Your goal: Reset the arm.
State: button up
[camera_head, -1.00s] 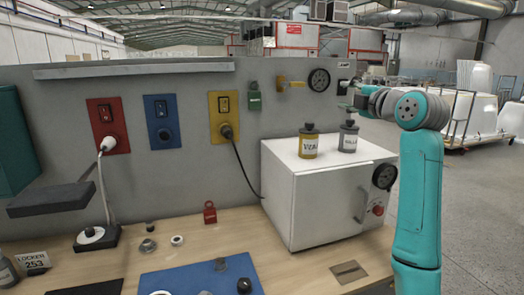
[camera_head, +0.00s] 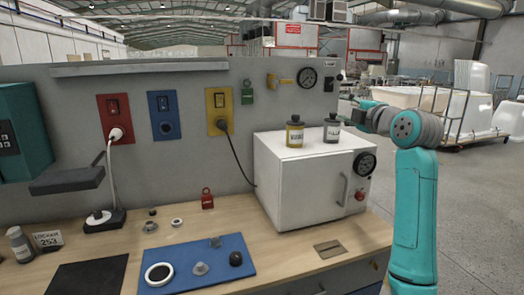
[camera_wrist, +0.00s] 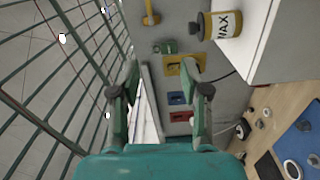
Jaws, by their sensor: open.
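My teal arm (camera_head: 413,205) stands at the right of the bench in the head view. Its end reaches left, beside the grey bottle on the white oven. My gripper (camera_wrist: 160,78) is open in the wrist view, with nothing between its two fingers. In the head view it is small at the arm's end (camera_head: 354,110), and its fingers are hard to make out. The back panel (camera_wrist: 221,90) with coloured switch plates shows beyond the fingers in the wrist view.
The white oven (camera_head: 298,184) carries a yellow WAX bottle (camera_head: 295,133) and a grey bottle (camera_head: 332,131), close to my gripper. A blue mat (camera_head: 215,275) with small parts lies on the bench. Open floor (camera_head: 475,200) lies right of my arm.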

notch_tip(320, 180, down, 15)
jog(key=m+h, duration=0.1)
jog(key=m, duration=0.2)
jog(key=s+a+f+m+h, duration=0.1)
jog(key=s+f+m, duration=0.2)
jog(key=s+f, duration=0.6)
jog(key=s+f+m+h, duration=0.1)
jog(key=s+f+m, duration=0.3)
jog(key=f, duration=0.9)
jog(key=s+a+f+m+h, duration=0.1)
jog(key=s+f+m, duration=0.1)
jog(key=s+f, duration=0.75)
jog(key=s+a+f+m+g+h, duration=0.15)
jog(key=s+f, duration=0.35)
jog(key=s, duration=0.8)
jog(key=s+f+m, duration=0.3)
jog(key=s+f, duration=0.2)
jog(key=s, duration=0.7)
jog(key=s+r+m, duration=0.2)
jog(key=s+r, duration=0.1)
jog(key=s, duration=0.7)
jog(key=s+r+m, duration=0.2)
jog(key=s+r, duration=0.2)
jog(key=s, duration=0.7)
jog(key=shift+s+a+g, duration=0.25)
jog(key=shift+a+g, duration=0.15)
jog(key=shift+g, duration=0.05)
